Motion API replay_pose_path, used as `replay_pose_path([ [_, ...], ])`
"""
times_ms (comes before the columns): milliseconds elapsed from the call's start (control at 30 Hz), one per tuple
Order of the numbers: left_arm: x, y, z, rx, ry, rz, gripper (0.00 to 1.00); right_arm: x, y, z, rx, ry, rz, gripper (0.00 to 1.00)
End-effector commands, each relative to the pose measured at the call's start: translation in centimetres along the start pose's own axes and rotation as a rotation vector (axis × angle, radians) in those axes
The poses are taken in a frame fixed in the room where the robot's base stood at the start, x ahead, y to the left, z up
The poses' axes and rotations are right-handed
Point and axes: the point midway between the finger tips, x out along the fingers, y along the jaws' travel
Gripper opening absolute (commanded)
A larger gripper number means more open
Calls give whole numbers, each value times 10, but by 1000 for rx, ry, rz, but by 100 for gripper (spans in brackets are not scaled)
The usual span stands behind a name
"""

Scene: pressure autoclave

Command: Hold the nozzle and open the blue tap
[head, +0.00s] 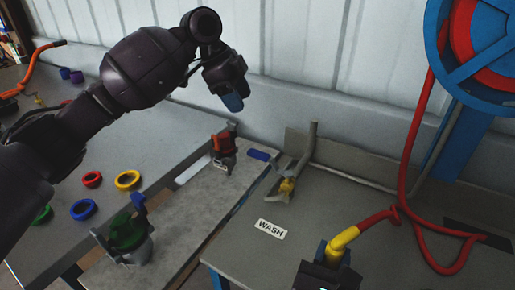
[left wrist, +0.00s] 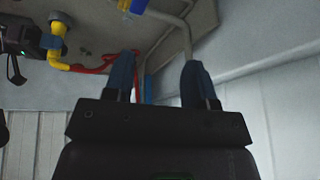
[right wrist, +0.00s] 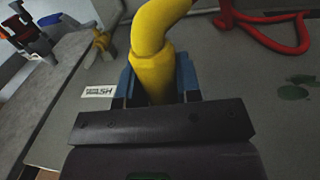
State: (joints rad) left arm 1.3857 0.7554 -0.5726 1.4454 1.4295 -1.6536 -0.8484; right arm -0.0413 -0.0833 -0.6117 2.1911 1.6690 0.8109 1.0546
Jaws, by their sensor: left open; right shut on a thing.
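The yellow nozzle (head: 343,239) on the red hose is held between the blue fingers of my right gripper (head: 336,256), low in the head view. In the right wrist view the nozzle (right wrist: 153,72) fills the gap between the fingers. The blue tap handle (head: 261,155) is on the grey pipe at the back of the wash table, near a yellow fitting (head: 287,187). My left gripper (head: 232,100) is raised in front of the wall, up and left of the tap, apart from it. It is open and empty; the blue handle (left wrist: 138,5) shows at the top edge of the left wrist view.
A WASH label (head: 271,229) marks the grey wash table. A red hose (head: 409,150) hangs from a blue reel (head: 485,40) at right. Red (head: 224,145) and green (head: 127,232) devices stand on the left bench, with several coloured rings beyond.

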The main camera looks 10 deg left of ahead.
Motion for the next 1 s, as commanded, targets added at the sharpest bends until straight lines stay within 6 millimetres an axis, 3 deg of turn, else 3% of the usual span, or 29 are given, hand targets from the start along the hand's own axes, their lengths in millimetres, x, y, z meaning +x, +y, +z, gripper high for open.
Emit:
replay_pose_path([
  [100, 13, 5, -20, 103, -126, 60, 51, 0, 0, -3, -3, 6, -1, 2],
  [400, 26, 14, -39, 252, -351, 158, 51, 0, 0, -3, -3, 6, -1, 2],
  [667, 37, 16, -37, 276, -393, 177, 51, 0, 0, -3, -3, 6, -1, 2],
  [1000, 87, 23, -15, 274, -391, 178, 51, 0, 0, -3, -3, 6, -1, 2],
])
